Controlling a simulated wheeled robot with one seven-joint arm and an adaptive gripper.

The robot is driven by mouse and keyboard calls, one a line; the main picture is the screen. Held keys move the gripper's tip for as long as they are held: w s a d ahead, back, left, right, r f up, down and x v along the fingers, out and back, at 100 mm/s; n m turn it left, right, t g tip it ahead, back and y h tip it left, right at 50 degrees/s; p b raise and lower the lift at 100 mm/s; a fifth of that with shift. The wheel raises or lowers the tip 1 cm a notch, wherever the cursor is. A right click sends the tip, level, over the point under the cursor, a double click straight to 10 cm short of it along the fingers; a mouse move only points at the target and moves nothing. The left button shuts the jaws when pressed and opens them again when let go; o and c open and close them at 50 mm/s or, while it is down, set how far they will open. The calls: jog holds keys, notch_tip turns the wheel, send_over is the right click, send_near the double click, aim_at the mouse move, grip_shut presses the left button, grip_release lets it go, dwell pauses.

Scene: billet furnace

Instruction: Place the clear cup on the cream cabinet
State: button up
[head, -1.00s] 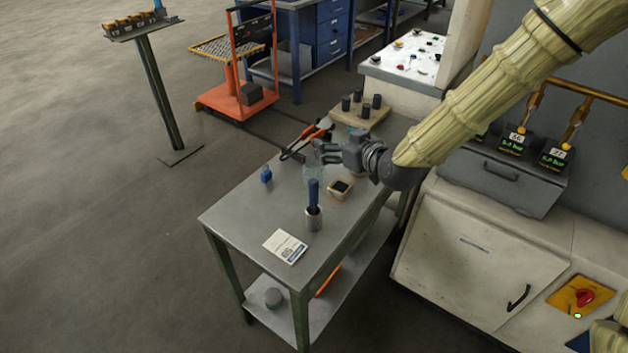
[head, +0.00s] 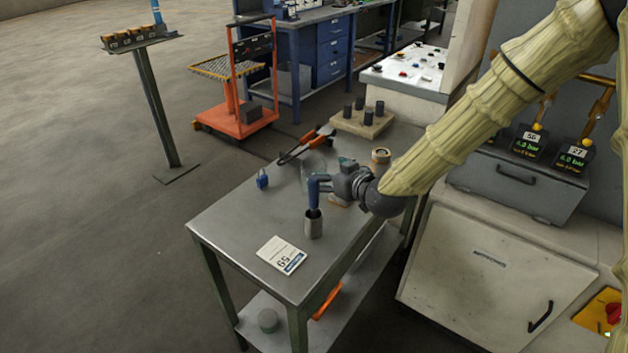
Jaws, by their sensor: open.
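The clear cup (head: 314,167) is a faint, see-through shape on the grey worktable (head: 228,222), just behind my gripper, and its outline is hard to make out. My gripper (head: 318,184) is open over the table, its fingers pointing left. In the picture they overlap the blue handle (head: 313,195) standing in a grey metal holder (head: 313,226); I cannot tell whether they touch it. The cream cabinet (head: 485,275) stands at the right, with a door and black handle. Part of its top (head: 585,228) is bare.
A blue padlock (head: 262,180), orange-handled tongs (head: 307,145), a pegged block (head: 362,122), a tan ring (head: 381,157) and a white card (head: 282,255) lie around the table. A grey gauge box (head: 515,185) occupies the cabinet's back. The table's front left is clear.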

aim_at(308, 167)
jog(key=shift+f+p+x, duration=0.15)
jog(key=shift+p+x, duration=0.1)
jog(key=shift+x, duration=1.55)
jog(key=shift+f+p+x, duration=0.1)
jog(key=shift+p+x, duration=0.15)
jog(key=shift+x, duration=1.5)
jog(key=shift+s+a, duration=0.15)
jog(key=c, duration=1.2)
